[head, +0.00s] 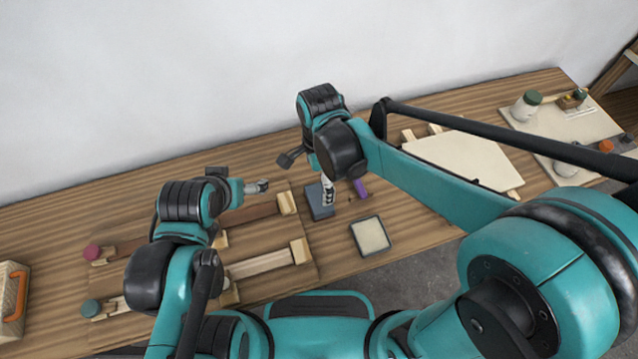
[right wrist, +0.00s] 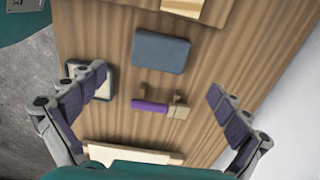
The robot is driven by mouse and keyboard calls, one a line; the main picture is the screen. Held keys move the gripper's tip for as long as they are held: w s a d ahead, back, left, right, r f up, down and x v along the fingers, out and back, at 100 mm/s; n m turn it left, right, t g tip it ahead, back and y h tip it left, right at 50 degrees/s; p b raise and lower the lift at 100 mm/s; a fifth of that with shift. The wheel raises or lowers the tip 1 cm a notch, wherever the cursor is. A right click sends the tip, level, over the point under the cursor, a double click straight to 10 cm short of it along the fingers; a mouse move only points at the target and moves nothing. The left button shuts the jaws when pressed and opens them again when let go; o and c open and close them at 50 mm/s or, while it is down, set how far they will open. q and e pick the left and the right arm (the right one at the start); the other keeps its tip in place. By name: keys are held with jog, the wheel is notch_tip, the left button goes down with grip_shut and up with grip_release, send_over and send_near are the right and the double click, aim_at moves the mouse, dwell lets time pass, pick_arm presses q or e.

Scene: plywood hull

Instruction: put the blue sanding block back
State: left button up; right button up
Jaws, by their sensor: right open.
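The blue sanding block, a flat slate-blue slab, lies on the plywood bench left of the framed pad in the head view (head: 318,203). It also shows whole in the right wrist view (right wrist: 161,52), at upper centre. My right gripper (head: 328,194) is over the bench by the block and partly covers it in the head view. In the right wrist view its fingers (right wrist: 160,88) are spread wide with nothing held between them. My left gripper (head: 258,187) is over the wooden rails to the left, away from the block; its jaw opening is too small to judge.
A purple-handled tool (right wrist: 152,106) lies beside the block. A dark-framed pad with a cream top (head: 370,236) lies nearer the front edge. Wooden rails and clamps (head: 265,262) fill the left. A pale board (head: 460,160) and jars (head: 525,107) stand right.

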jog(key=s+d+r+n+t, duration=0.2)
jog(key=d+r+n+t, duration=0.1)
jog(key=d+n, duration=0.4)
jog(key=s+d+r+n+t, duration=0.3)
jog(key=d+n, duration=0.4)
jog(key=d, duration=0.3)
jog(key=shift+d+r+t, duration=0.4)
jog(key=shift+r+t, duration=0.05)
jog(key=shift+t, duration=0.15)
jog(key=shift+s, duration=0.15)
